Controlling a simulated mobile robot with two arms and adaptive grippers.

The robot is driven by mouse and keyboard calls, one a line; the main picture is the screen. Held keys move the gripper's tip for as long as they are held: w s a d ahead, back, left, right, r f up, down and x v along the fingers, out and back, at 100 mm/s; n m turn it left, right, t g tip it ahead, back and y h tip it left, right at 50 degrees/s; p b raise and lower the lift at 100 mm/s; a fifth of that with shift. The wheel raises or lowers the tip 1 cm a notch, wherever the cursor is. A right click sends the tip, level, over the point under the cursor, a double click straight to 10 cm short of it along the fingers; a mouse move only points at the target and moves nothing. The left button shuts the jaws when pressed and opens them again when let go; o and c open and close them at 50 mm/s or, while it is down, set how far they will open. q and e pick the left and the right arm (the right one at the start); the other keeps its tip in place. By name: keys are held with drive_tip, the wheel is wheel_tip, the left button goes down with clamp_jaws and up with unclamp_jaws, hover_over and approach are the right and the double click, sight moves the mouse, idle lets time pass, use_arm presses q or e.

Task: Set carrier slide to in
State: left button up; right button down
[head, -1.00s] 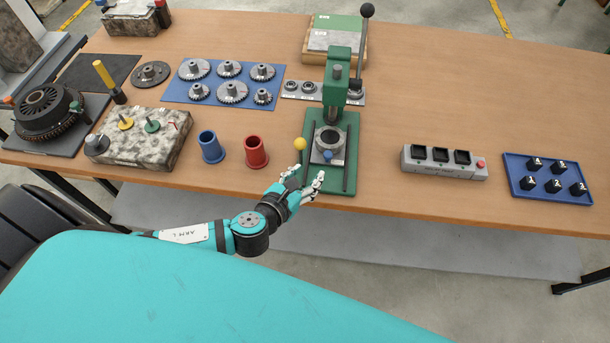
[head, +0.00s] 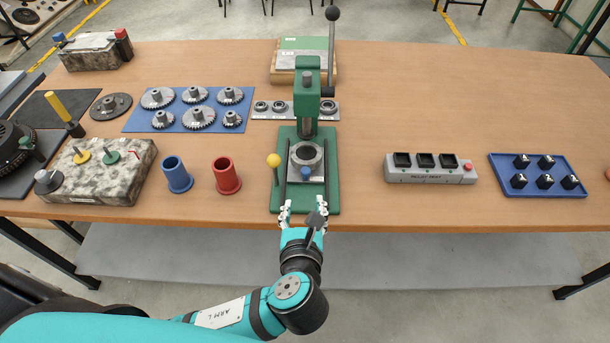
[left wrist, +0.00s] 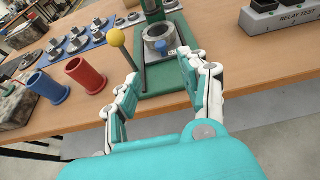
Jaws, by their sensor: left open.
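The green arbor press (head: 308,90) stands at the table's front middle. On its base (head: 329,202), the grey carrier slide (head: 306,153) with a round ring sits between dark rails, in front of the column. A blue knob (head: 305,172) is on the carrier's front; it also shows in the left wrist view (left wrist: 163,47). My left gripper (head: 304,206) is open and empty at the base's front edge, in line with the knob and short of it. In the left wrist view its fingers (left wrist: 159,68) stand apart on either side of the knob's line. My right gripper is not in view.
A yellow-ball lever (head: 273,161) rises at the base's left, near my left finger. Red (head: 226,176) and blue (head: 177,175) cups stand left of it. A grey relay tester (head: 430,170) lies to the right. The table between press and tester is clear.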

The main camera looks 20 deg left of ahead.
sight(306, 171)
use_arm(q)
drive_tip(key=x, duration=1.5)
drive_tip(key=shift+w+f, duration=0.2)
drive_tip(key=shift+w, duration=0.15)
clamp_jaws()
